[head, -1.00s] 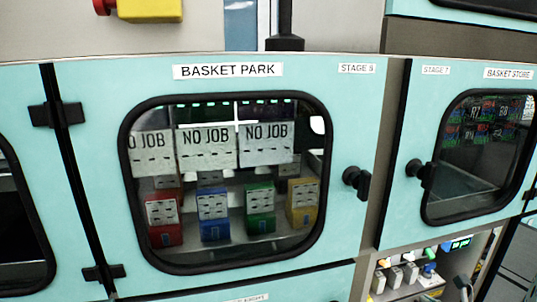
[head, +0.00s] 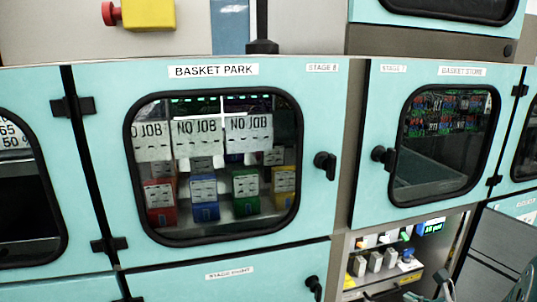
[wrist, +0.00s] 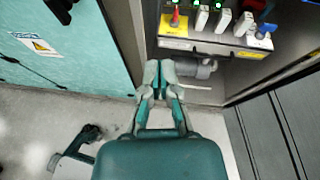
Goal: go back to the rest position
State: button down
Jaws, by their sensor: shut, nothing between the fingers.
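My gripper (wrist: 161,82) shows in the wrist view with its grey and teal fingers together and nothing between them. It points toward the lower part of the machine, below a control panel (wrist: 222,42) with coloured switches. In the head view only a teal part of my arm shows at the bottom right corner; the fingertips are not clear there.
A teal "Basket Park" door (head: 330,110) is closed, with coloured modules behind its window. The "Basket Store" door (head: 370,110) to its right is also closed. Black knobs stick out from both. Bare floor (wrist: 30,120) shows in the wrist view.

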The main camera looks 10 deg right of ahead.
jog(key=s+a+r+n+g+y, duration=0.2)
jog(key=a+r+n+g, duration=0.1)
jog(key=a+n, duration=0.6)
jog(key=s+a+r+n+g+y, duration=0.1)
jog(key=s+a+r+n+g, duration=0.4)
jog(key=a, duration=0.6)
jog(key=s+a+r+n+h, duration=0.2)
jog(key=s+n, duration=0.3)
jog(key=n, duration=0.4)
jog(key=s+a+r+n+h, duration=0.2)
jog(key=s+a+n+h, duration=0.1)
jog(key=n, duration=0.6)
jog(key=shift+s+t+h, duration=0.3)
jog(key=shift+s+h, duration=0.3)
jog(key=shift+s, duration=0.6)
jog(key=shift+a, duration=0.1)
